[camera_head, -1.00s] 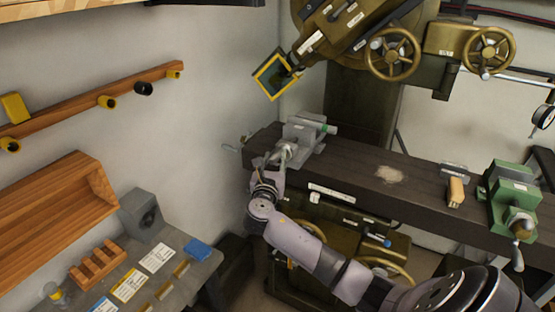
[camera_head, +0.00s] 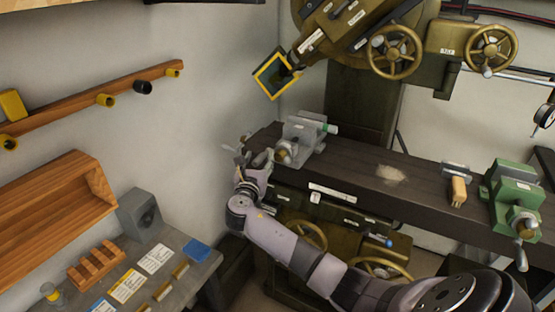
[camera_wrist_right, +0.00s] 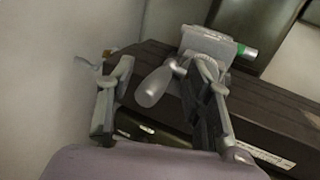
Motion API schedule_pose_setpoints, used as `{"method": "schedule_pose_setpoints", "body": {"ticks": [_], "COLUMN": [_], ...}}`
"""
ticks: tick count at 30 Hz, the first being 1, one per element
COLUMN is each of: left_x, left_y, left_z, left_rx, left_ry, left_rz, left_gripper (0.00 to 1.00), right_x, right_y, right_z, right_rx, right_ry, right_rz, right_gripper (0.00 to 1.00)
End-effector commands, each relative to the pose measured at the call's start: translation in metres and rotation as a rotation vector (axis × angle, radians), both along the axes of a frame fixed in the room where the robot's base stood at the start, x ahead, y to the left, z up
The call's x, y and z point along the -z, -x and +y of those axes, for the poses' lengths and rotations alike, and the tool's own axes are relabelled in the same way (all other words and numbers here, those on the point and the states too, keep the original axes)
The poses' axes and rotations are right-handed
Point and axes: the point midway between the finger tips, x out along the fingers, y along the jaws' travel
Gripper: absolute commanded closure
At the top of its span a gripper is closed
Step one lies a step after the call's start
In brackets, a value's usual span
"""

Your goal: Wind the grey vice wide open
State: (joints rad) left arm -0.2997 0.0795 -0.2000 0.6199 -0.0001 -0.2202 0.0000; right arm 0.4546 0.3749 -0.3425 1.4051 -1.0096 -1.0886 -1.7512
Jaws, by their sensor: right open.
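The grey vice (camera_head: 301,133) sits at the left end of the dark machine table, with a green-tipped rod on its right side. In the right wrist view the vice (camera_wrist_right: 208,45) is at the top centre, and its handle (camera_wrist_right: 155,86) shows between my fingers, apart from the left one. My right gripper (camera_head: 259,158) is open just left of the vice's front end. In the right wrist view the open gripper (camera_wrist_right: 162,100) has its right finger overlapping the vice's screw end; I cannot tell if they touch. My left gripper is not in view.
A green vice (camera_head: 513,190) stands at the right end of the machine table (camera_head: 350,160). A wooden-handled brush (camera_head: 458,188) and pale chips (camera_head: 390,174) lie between. A yellow-framed guard (camera_head: 273,76) hangs above the left end. A side bench (camera_head: 205,270) holds cards and blocks.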

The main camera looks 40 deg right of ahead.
Motion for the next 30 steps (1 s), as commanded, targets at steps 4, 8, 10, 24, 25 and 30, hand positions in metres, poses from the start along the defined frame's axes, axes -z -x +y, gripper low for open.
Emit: {"method": "schedule_pose_setpoints", "body": {"ticks": [4, 8, 10, 24, 25, 30], "left_x": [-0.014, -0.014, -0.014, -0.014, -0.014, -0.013], "left_y": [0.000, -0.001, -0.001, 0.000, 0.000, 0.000], "left_z": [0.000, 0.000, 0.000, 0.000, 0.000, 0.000], "left_rx": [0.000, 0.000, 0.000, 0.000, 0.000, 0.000], "left_ry": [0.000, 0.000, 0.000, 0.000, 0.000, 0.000], "left_rz": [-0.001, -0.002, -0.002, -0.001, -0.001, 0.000], "left_gripper": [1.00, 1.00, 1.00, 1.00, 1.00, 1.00], "right_x": [-0.003, 0.001, 0.001, 0.000, 0.000, 0.000], "right_y": [0.011, 0.024, 0.032, 0.050, 0.050, 0.050], "right_z": [0.013, 0.028, 0.036, 0.055, 0.055, 0.055], "right_rx": [-0.002, -0.003, -0.003, 0.000, 0.000, 0.000], "right_ry": [-0.002, -0.002, -0.002, -0.001, -0.001, 0.000], "right_rz": [0.003, 0.001, 0.001, 0.001, 0.001, 0.000], "right_gripper": [0.53, 0.53, 0.53, 0.53, 0.53, 0.53]}}
